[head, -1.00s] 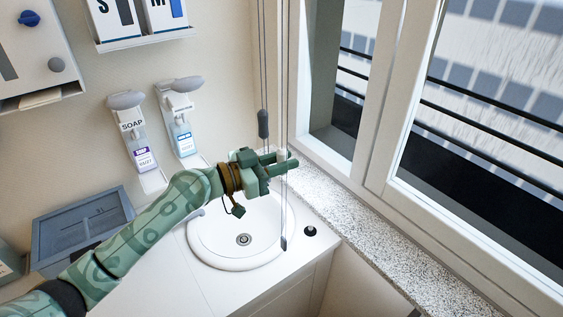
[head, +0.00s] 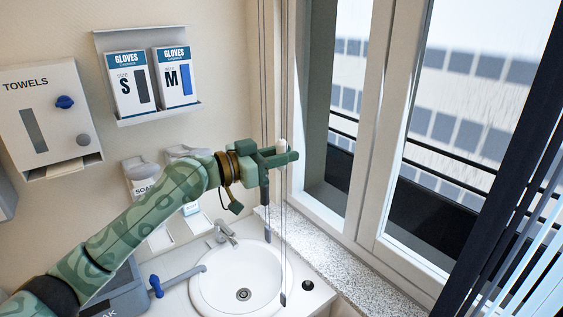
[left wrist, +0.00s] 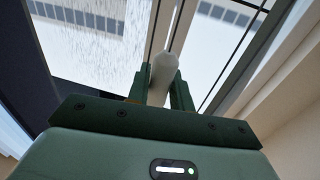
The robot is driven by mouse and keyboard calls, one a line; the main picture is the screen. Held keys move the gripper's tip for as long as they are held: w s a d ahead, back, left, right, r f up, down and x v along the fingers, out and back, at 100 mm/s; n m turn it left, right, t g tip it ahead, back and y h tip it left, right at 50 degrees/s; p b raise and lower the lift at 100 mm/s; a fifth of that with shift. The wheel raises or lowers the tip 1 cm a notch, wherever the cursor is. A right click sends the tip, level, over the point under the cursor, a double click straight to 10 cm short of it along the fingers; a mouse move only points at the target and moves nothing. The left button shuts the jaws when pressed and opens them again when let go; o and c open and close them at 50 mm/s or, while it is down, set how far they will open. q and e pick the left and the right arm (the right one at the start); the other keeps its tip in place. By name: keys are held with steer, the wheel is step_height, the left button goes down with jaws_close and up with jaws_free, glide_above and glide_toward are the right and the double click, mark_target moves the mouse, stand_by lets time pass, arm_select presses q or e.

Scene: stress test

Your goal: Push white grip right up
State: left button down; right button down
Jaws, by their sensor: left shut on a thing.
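The white grip (head: 283,145) hangs on the cords beside the window frame, its top end showing above my left gripper's fingers. My left gripper (head: 281,157) is shut on it, above the far side of the sink. In the left wrist view the white grip (left wrist: 163,72) sits between the two green fingers of the left gripper (left wrist: 163,85); the fingers hide its lower part. A dark grip (head: 267,222) hangs on the neighbouring cord, below my gripper. My right gripper is not in view.
Below are the round sink (head: 209,279), its tap (head: 226,232) and the speckled sill (head: 325,240). The window frame (head: 365,140) stands close on the right. Glove boxes (head: 150,76) and a towel dispenser (head: 45,112) are on the wall. Dark blinds (head: 505,170) hang far right.

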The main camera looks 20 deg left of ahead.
arm_select(q)
steer(key=shift+r, duration=0.15)
steer(key=c, duration=1.3)
jaws_free()
steer(key=b+v, duration=0.8)
steer(key=v, duration=0.8)
steer(key=shift+s+a, duration=0.15)
